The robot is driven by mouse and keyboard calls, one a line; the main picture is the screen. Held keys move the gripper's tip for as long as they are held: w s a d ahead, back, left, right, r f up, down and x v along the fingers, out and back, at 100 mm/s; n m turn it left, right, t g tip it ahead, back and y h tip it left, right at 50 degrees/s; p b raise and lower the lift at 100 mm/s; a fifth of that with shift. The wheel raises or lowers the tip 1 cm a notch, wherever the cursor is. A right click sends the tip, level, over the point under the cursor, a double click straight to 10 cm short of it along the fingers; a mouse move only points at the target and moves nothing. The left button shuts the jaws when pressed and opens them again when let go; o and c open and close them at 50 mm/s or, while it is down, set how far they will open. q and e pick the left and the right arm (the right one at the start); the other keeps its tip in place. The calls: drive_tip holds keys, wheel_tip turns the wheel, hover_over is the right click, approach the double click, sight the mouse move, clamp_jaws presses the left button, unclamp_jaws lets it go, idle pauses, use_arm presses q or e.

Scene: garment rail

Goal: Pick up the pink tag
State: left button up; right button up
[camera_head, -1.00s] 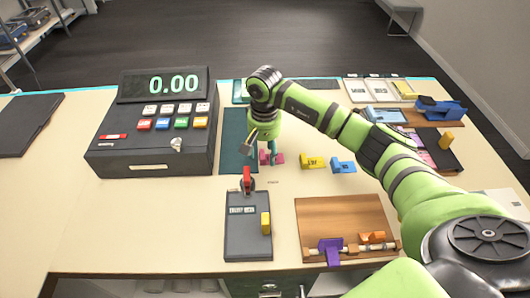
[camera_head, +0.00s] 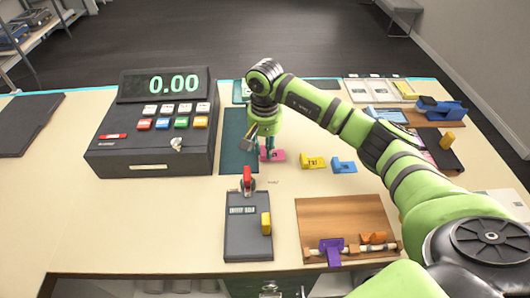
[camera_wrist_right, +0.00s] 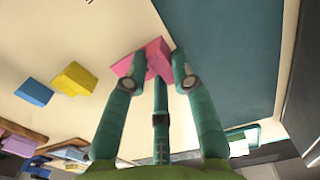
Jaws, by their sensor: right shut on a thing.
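The pink tag (camera_head: 277,155) is a small block near the middle of the counter, left of the yellow and blue tags. My right gripper (camera_head: 267,154) points down at its left part. In the right wrist view, the pink tag (camera_wrist_right: 157,59) sits between the fingertips of my right gripper (camera_wrist_right: 157,72), which is shut on it. Whether the tag touches the counter or is slightly raised, I cannot tell. My left gripper is not in view.
A yellow tag (camera_head: 312,162) and a blue tag (camera_head: 343,166) lie to the right. A cash register (camera_head: 155,155) stands left, beside a dark teal mat (camera_head: 236,155). A grey card terminal (camera_head: 247,240) and a wooden board (camera_head: 345,216) are in front.

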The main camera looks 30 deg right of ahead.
wheel_tip(320, 180, up, 9)
drive_tip(key=shift+f+b, duration=0.2)
drive_tip(key=shift+b, duration=0.95)
wheel_tip(320, 180, up, 5)
drive_tip(key=p, duration=0.3)
hover_over(265, 150)
drive_tip(key=shift+f, duration=0.1)
